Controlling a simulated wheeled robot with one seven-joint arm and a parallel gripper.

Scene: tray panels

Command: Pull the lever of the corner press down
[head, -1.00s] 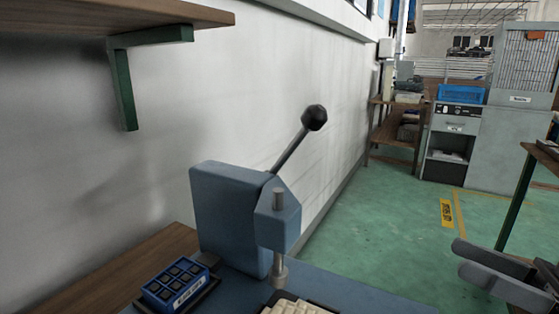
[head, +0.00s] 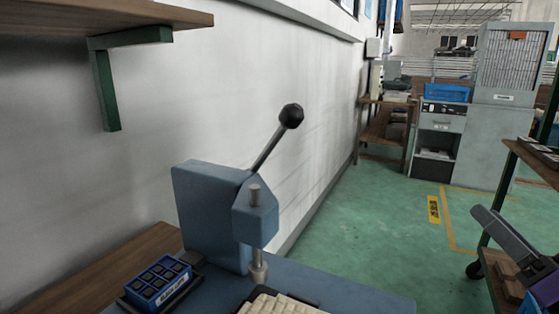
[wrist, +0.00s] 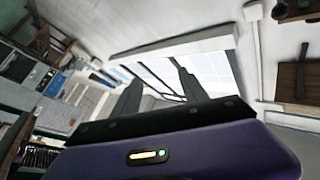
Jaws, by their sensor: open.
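The corner press (head: 212,215) is a blue-grey machine on a blue bench top near the wall. Its lever (head: 268,145) slants up and to the right and ends in a black knob (head: 291,116). A metal ram (head: 258,262) points down from the press head, above the bench. My gripper (head: 482,222) is at the right edge of the head view, well apart from the lever, and only partly in frame. In the wrist view my gripper (wrist: 158,85) shows two dark fingers spread apart with nothing between them. The press is not visible in the wrist view.
A blue box with dark compartments (head: 160,284) and a stack of pale pieces (head: 275,304) lie by the press. A wooden shelf (head: 130,27) juts from the wall at upper left. Green floor (head: 370,235) is open between bench and right-hand rack (head: 532,158).

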